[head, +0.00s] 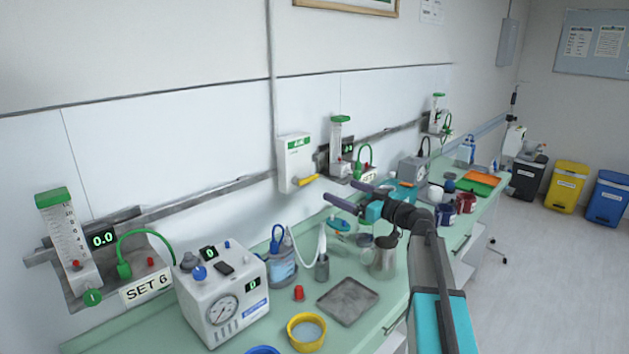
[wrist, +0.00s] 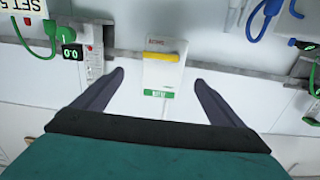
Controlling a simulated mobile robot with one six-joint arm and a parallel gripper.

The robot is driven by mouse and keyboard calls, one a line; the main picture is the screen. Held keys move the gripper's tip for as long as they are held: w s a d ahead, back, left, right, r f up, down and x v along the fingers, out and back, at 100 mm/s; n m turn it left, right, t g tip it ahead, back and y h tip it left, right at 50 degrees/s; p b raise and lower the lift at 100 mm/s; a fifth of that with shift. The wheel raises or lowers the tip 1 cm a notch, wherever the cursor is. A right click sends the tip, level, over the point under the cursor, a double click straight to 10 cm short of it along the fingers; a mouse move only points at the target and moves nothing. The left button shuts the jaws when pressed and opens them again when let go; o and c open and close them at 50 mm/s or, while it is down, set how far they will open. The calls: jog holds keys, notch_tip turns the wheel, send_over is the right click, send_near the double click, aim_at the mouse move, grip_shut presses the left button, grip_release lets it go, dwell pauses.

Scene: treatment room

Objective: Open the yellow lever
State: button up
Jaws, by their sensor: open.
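The yellow lever (head: 307,180) sits at the lower edge of a white wall box (head: 295,160) with a green label, mounted on the wall. In the wrist view the lever (wrist: 161,57) lies across the box (wrist: 161,80), which appears upside down there. My gripper (head: 345,194) is open, its two dark fingers apart and empty. In the head view it is to the right of and slightly below the lever. In the wrist view the box and lever show between and beyond the fingertips (wrist: 158,76); the gripper does not appear to touch them.
A grey rail (head: 230,188) runs along the wall past the box, with a flowmeter (head: 340,140) close to its right. The green counter (head: 320,327) below holds a white gauge device (head: 222,295), a grey tray (head: 347,300), a yellow bowl (head: 306,332) and several vessels.

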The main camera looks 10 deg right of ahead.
aim_at(309, 178)
jog(key=shift+p+x, duration=2.95)
jog(key=shift+x, duration=3.75)
jog(key=c, duration=1.3)
jog(key=shift+s+a, duration=0.1)
jog(key=shift+a, duration=0.2)
jog(key=shift+c, duration=1)
jog(key=shift+d, duration=0.15)
